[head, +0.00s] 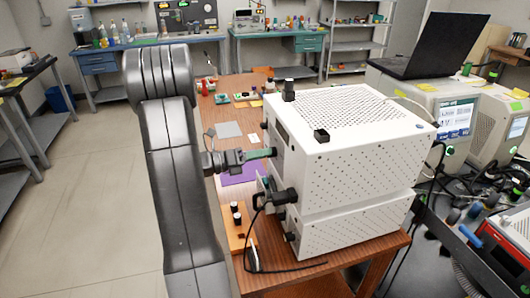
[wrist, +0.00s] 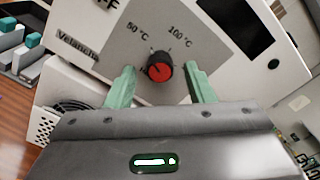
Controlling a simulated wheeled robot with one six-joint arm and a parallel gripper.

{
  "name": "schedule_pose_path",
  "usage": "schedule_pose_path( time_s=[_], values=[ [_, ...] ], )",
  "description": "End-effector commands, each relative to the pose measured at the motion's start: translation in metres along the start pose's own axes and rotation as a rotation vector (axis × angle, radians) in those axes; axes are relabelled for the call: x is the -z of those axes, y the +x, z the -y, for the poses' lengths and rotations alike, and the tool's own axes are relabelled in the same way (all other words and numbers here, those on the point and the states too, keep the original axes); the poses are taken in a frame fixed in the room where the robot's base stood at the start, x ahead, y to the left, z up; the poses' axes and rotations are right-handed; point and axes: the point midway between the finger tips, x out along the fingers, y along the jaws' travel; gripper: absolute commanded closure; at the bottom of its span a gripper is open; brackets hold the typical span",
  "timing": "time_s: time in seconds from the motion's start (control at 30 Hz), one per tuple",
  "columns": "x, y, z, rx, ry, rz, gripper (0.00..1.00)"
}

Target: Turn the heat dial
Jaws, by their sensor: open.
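The heat dial (wrist: 159,69) is a round knob with a red face and a dark rim on a grey panel. Marks for 50 °C and 100 °C are printed above it in the wrist view. My gripper (wrist: 160,80) has two green fingers, open, one on each side of the dial with gaps between. I cannot tell how deep the fingertips reach around it. In the head view my gripper (head: 272,153) is at the left front face of the white perforated machine (head: 345,150); the dial is hidden there.
The machine stands on a wooden table (head: 290,283). A black fitting (head: 285,196) with a cable juts from its front below my gripper. A purple sheet (head: 238,176) and small parts lie nearby. A laptop (head: 440,45) stands behind at right. Open floor (head: 85,200) lies at left.

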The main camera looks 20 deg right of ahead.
Motion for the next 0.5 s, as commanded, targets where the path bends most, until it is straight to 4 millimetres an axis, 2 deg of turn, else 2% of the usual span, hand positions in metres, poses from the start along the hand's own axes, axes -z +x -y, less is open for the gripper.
schedule_pose_path(
  time_s=[0.2,0.5],
  values=[
    [0.0,0.015,0.0,0.0,0.0,0.0,0.51],
    [0.0,0.017,0.0,0.0,0.0,0.0,0.51]
  ],
)
